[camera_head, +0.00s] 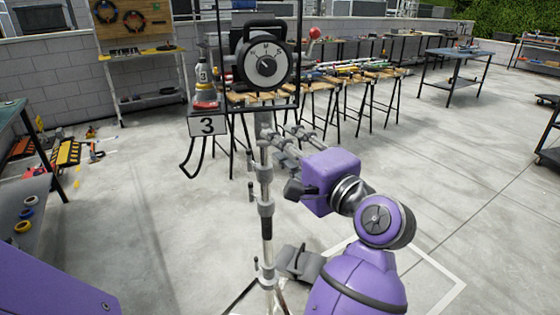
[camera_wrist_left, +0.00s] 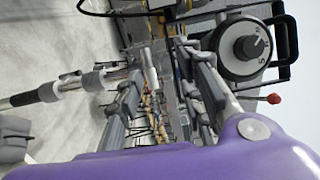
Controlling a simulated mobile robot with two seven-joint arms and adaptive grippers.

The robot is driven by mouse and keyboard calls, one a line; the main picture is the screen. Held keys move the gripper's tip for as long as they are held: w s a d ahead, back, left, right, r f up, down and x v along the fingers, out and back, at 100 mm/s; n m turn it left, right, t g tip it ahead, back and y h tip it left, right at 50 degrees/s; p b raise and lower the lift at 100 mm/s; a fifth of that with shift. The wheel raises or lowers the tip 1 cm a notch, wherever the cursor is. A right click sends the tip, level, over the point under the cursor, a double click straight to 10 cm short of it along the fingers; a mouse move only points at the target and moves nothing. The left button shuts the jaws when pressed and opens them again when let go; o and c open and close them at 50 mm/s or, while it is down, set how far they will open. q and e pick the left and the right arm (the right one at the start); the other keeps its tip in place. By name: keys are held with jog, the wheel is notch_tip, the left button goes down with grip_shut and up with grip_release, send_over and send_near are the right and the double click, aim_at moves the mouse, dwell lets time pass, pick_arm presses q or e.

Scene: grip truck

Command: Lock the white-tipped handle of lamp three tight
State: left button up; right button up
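Lamp three stands upright in the head view, with a round dial (camera_head: 264,64) on its dark housing and a "3" sign (camera_head: 207,125) below. Its metal stand (camera_head: 266,210) runs down beneath it; small dark levers stick out from its collars. I cannot make out a white-tipped handle clearly. My left gripper (camera_head: 287,143) is just right of the upper stand, below the dial. In the left wrist view its fingers (camera_wrist_left: 158,68) are apart with nothing seen held; the dial (camera_wrist_left: 245,46) is to their right and a pole (camera_wrist_left: 50,92) to their left. My right gripper is out of view.
A red ball knob (camera_head: 314,33) sticks up right of the housing. A long bench (camera_head: 320,85) with tools stands behind the lamp. A dark shelf (camera_head: 35,205) is at the left. The concrete floor (camera_head: 470,170) at the right is clear.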

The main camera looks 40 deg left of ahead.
pick_arm(q)
jog(key=w+a, duration=0.1)
jog(key=a, duration=0.1)
jog(key=w+a+f+n+p, duration=0.1)
jog(key=a, duration=0.1)
jog(key=w+a+n+h, duration=0.1)
jog(key=a, duration=0.1)
jog(key=shift+a+f, duration=0.1)
jog(key=shift+f, duration=0.25)
jog(key=shift+c, duration=0.5)
